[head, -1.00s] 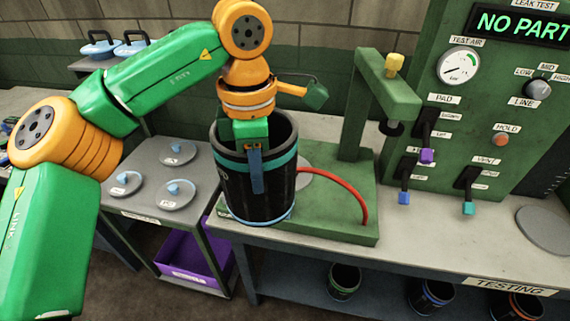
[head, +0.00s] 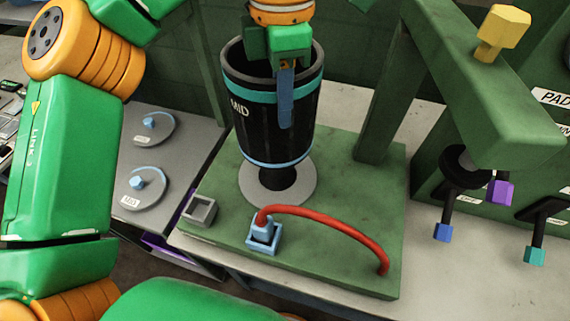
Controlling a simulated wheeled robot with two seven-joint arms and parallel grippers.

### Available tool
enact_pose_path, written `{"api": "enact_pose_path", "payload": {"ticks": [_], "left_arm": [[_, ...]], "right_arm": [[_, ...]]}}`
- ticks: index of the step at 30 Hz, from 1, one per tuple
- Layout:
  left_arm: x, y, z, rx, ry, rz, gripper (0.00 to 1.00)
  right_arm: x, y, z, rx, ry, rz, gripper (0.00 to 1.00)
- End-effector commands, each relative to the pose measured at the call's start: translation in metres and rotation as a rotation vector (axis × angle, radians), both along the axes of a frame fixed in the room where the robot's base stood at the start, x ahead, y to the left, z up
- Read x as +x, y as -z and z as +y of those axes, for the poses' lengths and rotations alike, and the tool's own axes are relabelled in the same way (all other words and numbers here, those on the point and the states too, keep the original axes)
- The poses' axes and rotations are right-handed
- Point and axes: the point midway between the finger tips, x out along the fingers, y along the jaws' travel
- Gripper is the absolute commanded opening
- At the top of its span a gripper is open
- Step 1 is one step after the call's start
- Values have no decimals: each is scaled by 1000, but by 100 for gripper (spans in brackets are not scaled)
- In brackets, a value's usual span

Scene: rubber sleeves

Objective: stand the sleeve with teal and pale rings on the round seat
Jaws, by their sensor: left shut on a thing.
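The black sleeve (head: 262,125) has a teal ring near its top, a pale blue ring near its bottom and the letters "MID" on its side. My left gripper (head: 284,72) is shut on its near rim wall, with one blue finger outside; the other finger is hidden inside. The sleeve hangs close to upright over the round seat (head: 304,187), a pale grey disc on the green base. A short dark post (head: 277,179) shows between the disc and the sleeve's bottom; I cannot tell whether they touch. My right gripper is out of view.
A red hose (head: 335,225) arches from a blue socket (head: 263,240) in front of the seat. A green press arm (head: 480,85) with a yellow knob stands at the right, beside purple, blue and teal levers. Grey lids (head: 145,188) lie on the left table.

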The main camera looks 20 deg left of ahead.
Motion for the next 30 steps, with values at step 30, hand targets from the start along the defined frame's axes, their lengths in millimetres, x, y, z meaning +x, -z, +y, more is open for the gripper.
{"api": "enact_pose_path", "payload": {"ticks": [30], "left_arm": [[-1,123,0,-1,1,-3,0]], "right_arm": [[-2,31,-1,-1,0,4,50]]}}
